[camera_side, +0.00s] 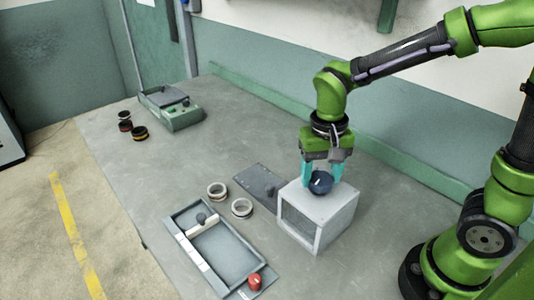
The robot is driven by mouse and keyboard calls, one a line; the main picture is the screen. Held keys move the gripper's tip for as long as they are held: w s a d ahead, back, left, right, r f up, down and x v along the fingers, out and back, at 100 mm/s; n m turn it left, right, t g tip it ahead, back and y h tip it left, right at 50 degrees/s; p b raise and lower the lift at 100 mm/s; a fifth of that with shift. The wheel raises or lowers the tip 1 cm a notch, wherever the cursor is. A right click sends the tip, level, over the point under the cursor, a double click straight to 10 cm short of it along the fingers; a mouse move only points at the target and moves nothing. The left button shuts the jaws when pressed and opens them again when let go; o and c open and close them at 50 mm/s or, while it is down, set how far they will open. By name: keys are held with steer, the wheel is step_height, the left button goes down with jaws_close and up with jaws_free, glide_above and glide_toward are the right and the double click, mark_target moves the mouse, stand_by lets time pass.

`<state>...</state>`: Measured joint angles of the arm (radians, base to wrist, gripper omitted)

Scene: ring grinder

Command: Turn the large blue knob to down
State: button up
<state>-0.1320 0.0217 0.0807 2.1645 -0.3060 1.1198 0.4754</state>
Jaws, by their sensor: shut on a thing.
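The large blue knob (320,183) is dark blue and round, and sits on top of a light grey box (336,213) with an open-looking front. A small pale mark shows on the knob, but I cannot tell its direction for certain. My gripper (322,172) points down from above, with its two teal fingers on either side of the knob. It is shut on the knob. The fingers hide parts of the knob's sides.
A tray (188,243) with a red knob (254,281) lies left of the box. Two rings, one (242,208) nearer the box and one (217,191) farther, and a dark plate (259,184) lie close by. A green device (172,110) and dark rings (139,132) stand farther back. The table between is clear.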

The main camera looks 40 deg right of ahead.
mark_target(322, 178)
steer(key=m, duration=0.4)
steer(key=shift+m, duration=0.4)
steer(key=m, duration=0.5)
steer(key=shift+s+r, duration=0.1)
steer(key=m, duration=0.5)
steer(key=shift+m, duration=0.4)
steer(key=m, duration=0.4)
steer(key=shift+m, duration=0.4)
steer(key=o, duration=1.1)
steer(key=shift+c, duration=0.2)
step_height(322, 178, up, 17)
